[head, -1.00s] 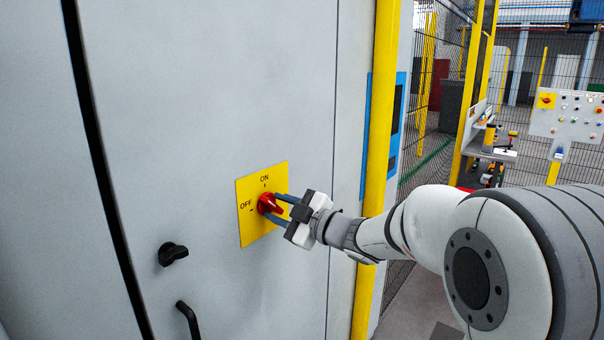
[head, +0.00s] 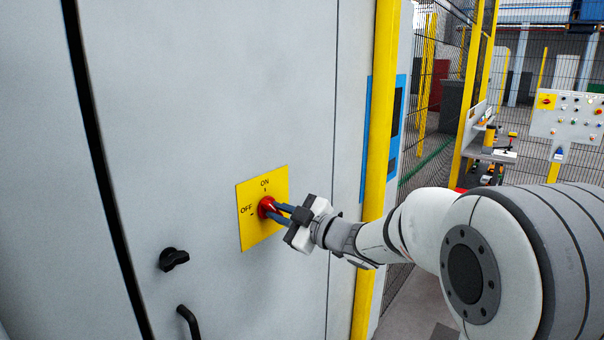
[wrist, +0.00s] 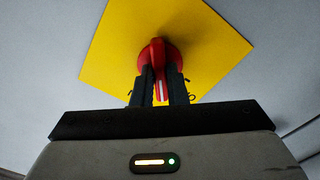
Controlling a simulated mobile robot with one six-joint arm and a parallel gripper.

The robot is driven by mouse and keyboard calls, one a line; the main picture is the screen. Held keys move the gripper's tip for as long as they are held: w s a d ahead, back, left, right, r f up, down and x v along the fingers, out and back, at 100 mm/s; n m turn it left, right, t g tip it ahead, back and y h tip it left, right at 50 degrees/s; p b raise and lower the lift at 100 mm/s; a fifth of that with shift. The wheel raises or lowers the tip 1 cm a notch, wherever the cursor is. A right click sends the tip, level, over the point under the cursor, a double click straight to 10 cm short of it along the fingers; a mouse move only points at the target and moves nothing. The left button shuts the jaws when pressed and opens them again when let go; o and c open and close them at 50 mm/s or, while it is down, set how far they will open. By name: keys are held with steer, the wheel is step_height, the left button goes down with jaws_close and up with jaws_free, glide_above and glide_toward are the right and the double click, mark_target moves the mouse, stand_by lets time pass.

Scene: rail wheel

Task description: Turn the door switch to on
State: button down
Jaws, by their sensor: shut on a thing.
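The door switch is a red rotary knob (head: 265,206) on a yellow plate (head: 254,230) fixed to the grey cabinet door. The plate reads ON at the top and OFF at the left. My gripper (head: 279,212) reaches in from the right, its two dark fingers shut on the knob. In the wrist view, the fingers (wrist: 160,88) stand on both sides of the red knob (wrist: 157,52), and its white pointer line shows between them. The fingers partly cover the plate's markings there, so I cannot tell exactly which mark the pointer faces.
A black knob (head: 173,259) and a black handle (head: 188,322) stick out from the door below left of the plate. A yellow post (head: 378,140) stands right of the cabinet. A control panel (head: 568,116) and mesh fence are further back right.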

steer(key=shift+r+m+p, duration=0.1)
steer(key=shift+m+p, duration=1.15)
steer(key=shift+m, duration=0.05)
steer(key=shift+m+p, duration=0.3)
steer(key=shift+m, duration=0.2)
steer(key=shift+m+p, duration=0.5)
steer(key=shift+p, duration=0.1)
steer(key=m+p, duration=0.3)
steer(key=c, duration=1.3)
jaws_free()
steer(key=shift+d, duration=0.1)
